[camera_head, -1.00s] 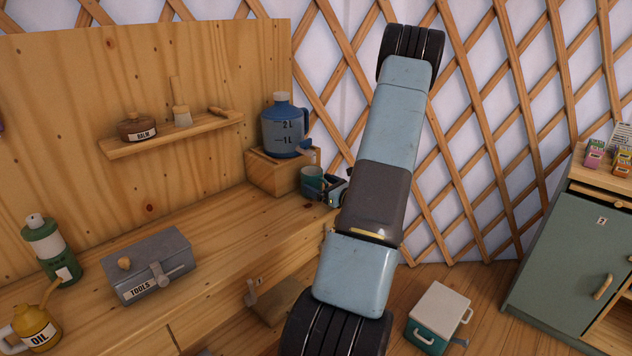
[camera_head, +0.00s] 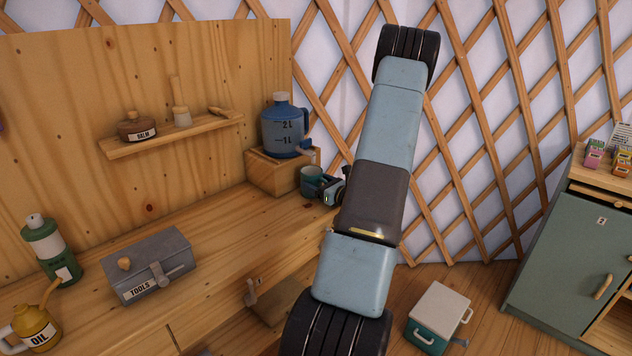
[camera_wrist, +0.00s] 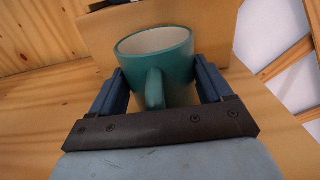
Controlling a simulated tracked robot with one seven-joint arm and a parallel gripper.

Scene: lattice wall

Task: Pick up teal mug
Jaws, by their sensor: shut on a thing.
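The teal mug (camera_wrist: 172,62) is upright in the wrist view, with a pale inside and its handle facing my wrist. My gripper (camera_wrist: 162,88) is shut on it, one blue finger on each side of its body. In the head view the mug (camera_head: 311,178) shows at the right end of the workbench, in front of the wooden box, partly hidden by my gripper (camera_head: 320,190). I cannot tell whether its base touches the bench.
A blue jug (camera_head: 284,130) with a spout stands on a wooden box (camera_head: 272,174) right behind the mug. A grey toolbox (camera_head: 150,265), a green bottle (camera_head: 50,245) and a yellow oil can (camera_head: 36,328) stand farther left. The bench middle (camera_head: 225,225) is clear.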

